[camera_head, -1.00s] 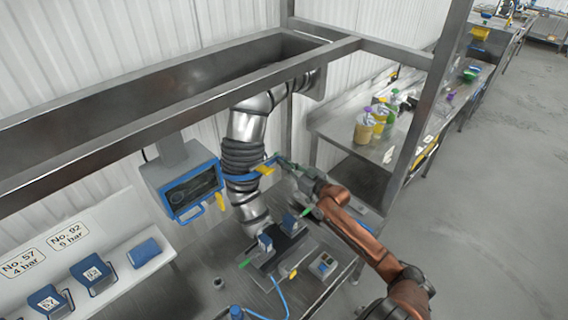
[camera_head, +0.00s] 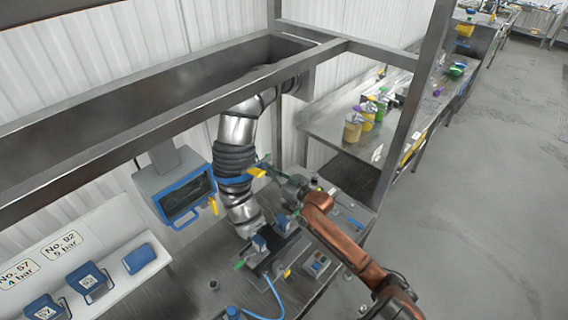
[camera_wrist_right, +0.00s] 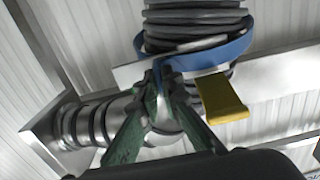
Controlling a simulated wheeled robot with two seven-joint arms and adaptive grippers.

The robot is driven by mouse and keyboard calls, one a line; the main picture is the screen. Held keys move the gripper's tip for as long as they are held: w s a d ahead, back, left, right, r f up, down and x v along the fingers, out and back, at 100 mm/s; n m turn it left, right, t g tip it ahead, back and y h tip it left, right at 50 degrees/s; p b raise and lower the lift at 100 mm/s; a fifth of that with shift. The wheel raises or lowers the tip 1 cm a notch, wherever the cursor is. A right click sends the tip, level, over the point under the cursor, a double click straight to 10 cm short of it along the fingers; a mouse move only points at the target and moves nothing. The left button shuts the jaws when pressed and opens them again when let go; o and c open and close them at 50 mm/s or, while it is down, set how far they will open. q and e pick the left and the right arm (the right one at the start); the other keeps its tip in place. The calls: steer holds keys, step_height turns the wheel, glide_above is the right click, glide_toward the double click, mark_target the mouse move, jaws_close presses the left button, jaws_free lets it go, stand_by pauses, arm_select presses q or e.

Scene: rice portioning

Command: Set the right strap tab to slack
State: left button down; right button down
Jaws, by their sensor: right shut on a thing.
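A blue strap (camera_head: 233,180) runs around the dark ribbed sleeve of a steel pipe. It also shows in the wrist view (camera_wrist_right: 210,58). A yellow tab (camera_head: 257,172) sticks out from the strap on the right; in the wrist view this tab (camera_wrist_right: 222,97) hangs beside my fingers, apart from them. My right gripper (camera_head: 268,164) reaches the strap from the right. In the wrist view its green fingers (camera_wrist_right: 163,84) are shut on a narrow blue and grey strap tab (camera_wrist_right: 158,72) at the strap's left. The fingers partly hide that tab. My left gripper is not in view.
A blue-framed screen (camera_head: 187,195) stands left of the pipe, with a yellow piece (camera_head: 213,206) at its edge. Steel frame beams (camera_head: 190,125) cross above. Below is a work surface with clamps and a blue hose (camera_head: 275,292). Yellow containers (camera_head: 353,128) stand on the bench behind.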

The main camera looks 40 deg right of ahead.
steer(key=shift+a+f, duration=0.1)
steer(key=shift+a, duration=0.1)
steer(key=c, duration=2.4)
jaws_free()
steer(key=shift+o, duration=1.4)
steer(key=shift+w, duration=0.1)
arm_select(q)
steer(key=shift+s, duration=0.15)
arm_select(e)
steer(key=shift+d, duration=0.1)
steer(key=s+d, duration=0.2)
steer(key=s, duration=1)
steer(key=shift+a, duration=0.15)
